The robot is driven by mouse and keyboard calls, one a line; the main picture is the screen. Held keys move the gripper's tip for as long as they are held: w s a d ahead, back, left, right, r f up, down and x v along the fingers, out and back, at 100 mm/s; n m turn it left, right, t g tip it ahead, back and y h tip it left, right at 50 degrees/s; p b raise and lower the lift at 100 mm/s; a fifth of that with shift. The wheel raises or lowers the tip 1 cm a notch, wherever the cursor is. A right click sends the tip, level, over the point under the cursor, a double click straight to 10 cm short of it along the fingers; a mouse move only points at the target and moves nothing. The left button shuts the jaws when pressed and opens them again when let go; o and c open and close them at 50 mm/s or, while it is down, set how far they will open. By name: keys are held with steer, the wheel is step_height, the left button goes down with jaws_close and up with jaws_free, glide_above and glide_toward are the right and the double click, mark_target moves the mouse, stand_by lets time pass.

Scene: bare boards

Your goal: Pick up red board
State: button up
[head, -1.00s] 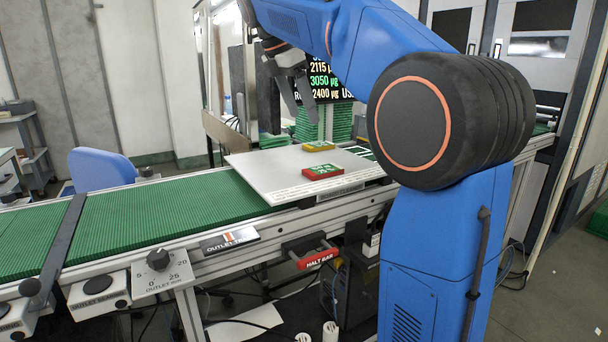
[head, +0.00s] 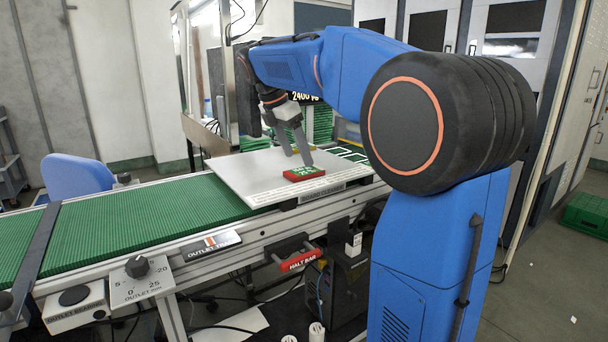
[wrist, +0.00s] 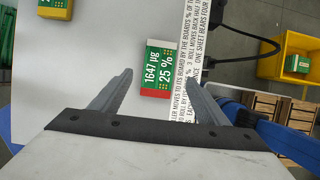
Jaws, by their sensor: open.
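The red board (head: 304,174) lies on the pale sheet (head: 240,180) that spans the conveyor. Its green top shows in the wrist view (wrist: 158,66), marked "1647 µg" and "25 %", with its red edge facing my gripper. My gripper (head: 298,160) points down at the board, its fingertips overlapping the board's far side in the head view. In the wrist view the fingers (wrist: 160,78) are apart and empty, one to each side of the board's near end. I cannot tell how far above the sheet the tips are.
A yellow-edged board (wrist: 55,8) lies on the sheet at the wrist view's top left. A printed text strip (wrist: 187,60) runs close beside the red board. A yellow bin (wrist: 285,55) stands beyond the sheet. The green conveyor (head: 140,225) to the left is clear.

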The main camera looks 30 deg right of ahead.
mark_target(304, 170)
steer(key=x, duration=0.5)
steer(key=shift+w, duration=0.15)
steer(key=c, duration=1.2)
steer(key=shift+r, duration=0.1)
steer(key=shift+r, duration=0.1)
